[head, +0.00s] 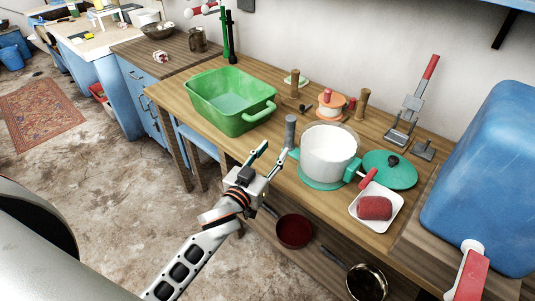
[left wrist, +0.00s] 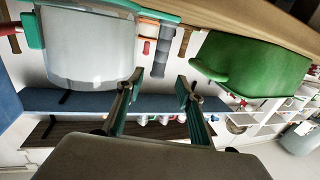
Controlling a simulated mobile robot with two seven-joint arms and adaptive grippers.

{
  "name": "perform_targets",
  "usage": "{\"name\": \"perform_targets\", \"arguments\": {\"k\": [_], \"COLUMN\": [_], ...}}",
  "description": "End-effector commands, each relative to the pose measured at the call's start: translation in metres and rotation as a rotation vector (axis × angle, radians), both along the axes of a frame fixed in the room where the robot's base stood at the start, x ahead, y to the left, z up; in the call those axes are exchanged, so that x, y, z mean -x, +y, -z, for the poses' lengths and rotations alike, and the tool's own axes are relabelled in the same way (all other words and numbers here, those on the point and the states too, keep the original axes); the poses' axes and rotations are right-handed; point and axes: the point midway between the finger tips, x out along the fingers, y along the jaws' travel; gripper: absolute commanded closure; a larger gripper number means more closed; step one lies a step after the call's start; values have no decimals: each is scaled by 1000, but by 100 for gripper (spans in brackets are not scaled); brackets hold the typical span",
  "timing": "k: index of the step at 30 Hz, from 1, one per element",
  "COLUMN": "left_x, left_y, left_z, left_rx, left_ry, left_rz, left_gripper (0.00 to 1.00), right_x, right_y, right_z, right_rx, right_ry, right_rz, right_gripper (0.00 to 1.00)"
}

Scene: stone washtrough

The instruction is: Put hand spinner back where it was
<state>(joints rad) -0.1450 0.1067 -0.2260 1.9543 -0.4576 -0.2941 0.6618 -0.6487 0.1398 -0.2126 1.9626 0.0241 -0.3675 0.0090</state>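I cannot pick out a hand spinner with certainty. My left gripper (head: 267,163) is in front of the table's near edge, between the green tub (head: 231,100) and the white pot (head: 328,150). Its fingers stand apart in the left wrist view (left wrist: 160,92), with nothing between them. A grey upright cylinder (head: 290,131) stands beyond the fingers, left of the pot; it also shows in the left wrist view (left wrist: 163,52), apart from the fingers. An orange-and-white round item with a red knob (head: 330,104) stands behind the pot. My right gripper is not in view.
A teal lid (head: 390,169) and a white tray (head: 391,219) with a red roll (head: 374,208) lie right of the pot. A lever press (head: 410,105) and a large blue container (head: 490,180) stand farther right. Pans (head: 294,231) sit on the lower shelf.

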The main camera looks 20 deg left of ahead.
Motion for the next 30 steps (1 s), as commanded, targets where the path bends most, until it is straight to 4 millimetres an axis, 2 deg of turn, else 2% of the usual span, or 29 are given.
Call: {"name": "perform_targets", "arguments": {"k": [2,5,6,9,13,15,18,30], "left_x": [19,57,77,129,193,217,237,241], "left_y": [0,0,-1,-2,-5,-7,-8,-8], "left_z": [31,86,110,163,213,229,240,243], "left_rx": [-23,-71,-92,-144,-198,-216,-232,-237], "left_ry": [61,173,224,346,475,519,553,561], "left_rz": [5,24,35,71,122,144,163,168], "left_gripper": [63,63,63,63,63,63,63,63], "right_x": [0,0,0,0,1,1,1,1], "right_y": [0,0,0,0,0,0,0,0], "right_z": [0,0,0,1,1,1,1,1], "right_rx": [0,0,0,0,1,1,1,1], "right_ry": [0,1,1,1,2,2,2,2], "right_rz": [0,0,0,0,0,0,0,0], "right_gripper": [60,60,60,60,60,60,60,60]}}
